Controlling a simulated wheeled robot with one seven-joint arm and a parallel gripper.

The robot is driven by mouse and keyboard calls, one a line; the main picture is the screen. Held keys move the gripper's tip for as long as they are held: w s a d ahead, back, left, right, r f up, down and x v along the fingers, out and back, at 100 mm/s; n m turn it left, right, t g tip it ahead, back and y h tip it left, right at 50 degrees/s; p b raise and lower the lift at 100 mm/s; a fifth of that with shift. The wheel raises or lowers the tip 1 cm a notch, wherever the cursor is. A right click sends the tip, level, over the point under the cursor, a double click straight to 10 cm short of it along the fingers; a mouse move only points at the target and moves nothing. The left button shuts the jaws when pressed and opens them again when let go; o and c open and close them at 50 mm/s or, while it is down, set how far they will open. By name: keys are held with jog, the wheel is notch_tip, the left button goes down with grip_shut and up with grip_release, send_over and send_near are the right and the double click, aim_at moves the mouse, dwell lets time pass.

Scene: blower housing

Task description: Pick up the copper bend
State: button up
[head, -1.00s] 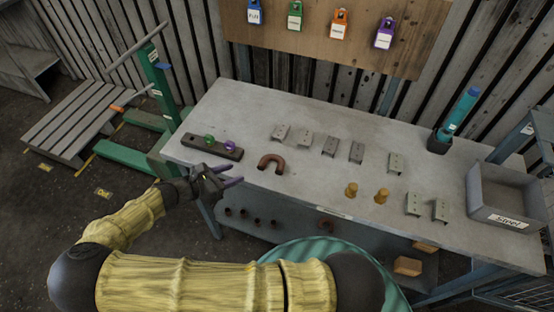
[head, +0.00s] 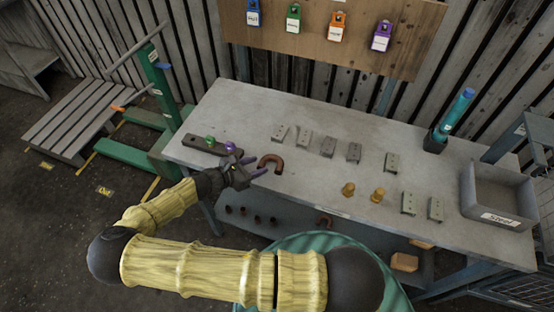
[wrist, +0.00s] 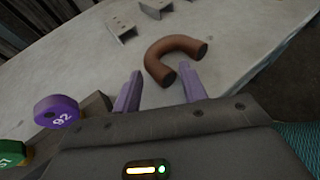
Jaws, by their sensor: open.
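The copper bend (head: 271,161) is a brown U-shaped pipe lying flat on the grey workbench near its front left edge. In the wrist view the copper bend (wrist: 166,54) lies just beyond the fingertips, with one cut end close to the right finger. My gripper (head: 257,166) is at the bench's front edge, just left of the bend. I cannot tell whether the right finger touches the bend.
A dark block (head: 207,145) with green and purple round tags lies left of the bend. Several grey metal brackets (head: 303,139) stand behind and to the right. Two brass pieces (head: 348,189) and a grey "Steel" bin (head: 497,216) are further right. Bare bench surrounds the bend.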

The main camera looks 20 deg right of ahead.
jog(key=x, duration=0.2)
jog(key=shift+w+d+f, duration=0.1)
jog(key=shift+d, duration=0.25)
grip_shut()
